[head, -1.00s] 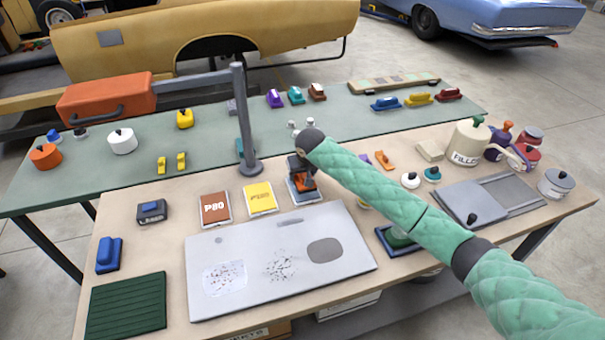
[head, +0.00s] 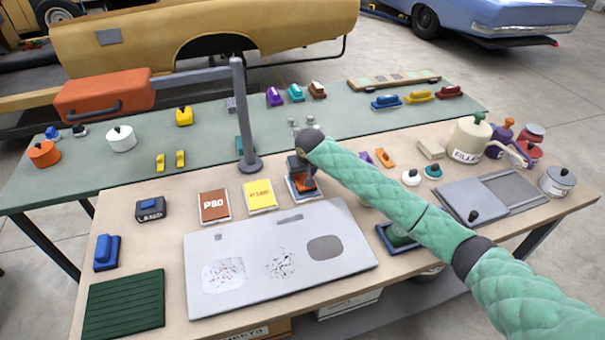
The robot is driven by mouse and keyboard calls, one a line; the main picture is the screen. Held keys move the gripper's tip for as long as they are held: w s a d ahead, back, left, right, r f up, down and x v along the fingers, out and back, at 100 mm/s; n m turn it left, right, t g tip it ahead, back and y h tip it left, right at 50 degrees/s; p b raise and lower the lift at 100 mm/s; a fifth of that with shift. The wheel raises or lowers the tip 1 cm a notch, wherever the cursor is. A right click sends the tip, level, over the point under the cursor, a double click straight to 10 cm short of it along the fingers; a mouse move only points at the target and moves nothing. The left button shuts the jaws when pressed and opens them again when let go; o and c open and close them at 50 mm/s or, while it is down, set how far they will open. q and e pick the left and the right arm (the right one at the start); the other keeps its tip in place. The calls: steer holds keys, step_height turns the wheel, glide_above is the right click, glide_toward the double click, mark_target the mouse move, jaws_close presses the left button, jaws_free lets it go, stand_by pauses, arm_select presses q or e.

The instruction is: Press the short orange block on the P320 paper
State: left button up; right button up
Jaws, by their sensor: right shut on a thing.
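My right gripper (head: 301,172) points down at the middle of the wooden table and is shut on a short orange block (head: 305,183). The block is at a pad of paper (head: 293,197) in a light tray, third in the row after the brown P80 pad (head: 214,205) and the yellow pad (head: 260,196). The gripper hides most of this third pad and its label cannot be read. The block looks low on the pad, but I cannot tell whether it touches. My left gripper is out of view.
A grey upright post (head: 243,120) stands just behind and left of the gripper. A large grey panel (head: 345,240) lies in front of the pads. Another orange block (head: 385,158) and a purple one lie to the right, behind my forearm.

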steer(key=shift+f, duration=0.45)
stand_by(1.0)
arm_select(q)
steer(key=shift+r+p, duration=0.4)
arm_select(e)
steer(key=shift+f, duration=0.15)
stand_by(1.8)
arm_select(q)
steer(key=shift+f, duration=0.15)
arm_select(e)
steer(key=shift+s, duration=0.1)
steer(key=shift+r+p, duration=1.25)
steer(key=shift+r, duration=0.1)
steer(key=shift+r+p, duration=1.1)
steer(key=shift+r, duration=0.15)
steer(key=shift+r+p, duration=0.75)
steer(key=shift+r, duration=0.1)
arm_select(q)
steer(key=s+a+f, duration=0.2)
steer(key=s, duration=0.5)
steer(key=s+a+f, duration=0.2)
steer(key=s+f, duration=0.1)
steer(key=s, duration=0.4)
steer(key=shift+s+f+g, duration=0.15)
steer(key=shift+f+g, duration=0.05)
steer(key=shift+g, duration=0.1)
arm_select(e)
steer(key=shift+r, duration=0.15)
